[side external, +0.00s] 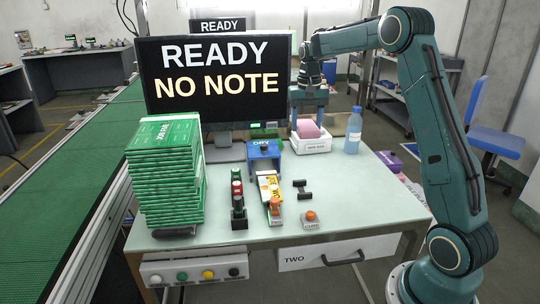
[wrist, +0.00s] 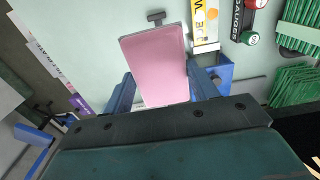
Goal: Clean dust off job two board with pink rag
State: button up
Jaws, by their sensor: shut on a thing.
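The pink rag (side external: 308,129) shows at the white box (side external: 312,146) at the back right of the table. My gripper (side external: 309,115) is directly over the box, pointing down. In the wrist view the rag (wrist: 155,62) fills the space between the two blue fingers of my gripper (wrist: 163,92), which is shut on it. I cannot tell whether the rag is clear of the box. A tall stack of green boards (side external: 165,185) stands at the table's left; its top label seems to read JOB FIVE. I cannot make out a job two board or any dust.
A monitor (side external: 218,80) reads READY, NO NOTE. A blue bottle (side external: 354,132) stands right of the box. The front right is clear.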

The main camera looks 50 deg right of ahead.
jog(key=w+a+f, duration=0.6)
jog(key=a+f, duration=0.2)
jog(key=a, duration=0.3)
jog(key=shift+w+f, duration=0.2)
jog(key=shift+f, duration=0.15)
jog(key=shift+f, duration=0.15)
send_over(267, 187)
jog(key=s+a, duration=0.1)
jog(key=shift+f, duration=3.7)
jog(key=shift+s+f, duration=0.1)
jog(key=shift+f, duration=0.65)
jog(key=shift+w+d, duration=0.85)
jog(key=shift+w, duration=0.1)
jog(key=shift+s+a, duration=0.35)
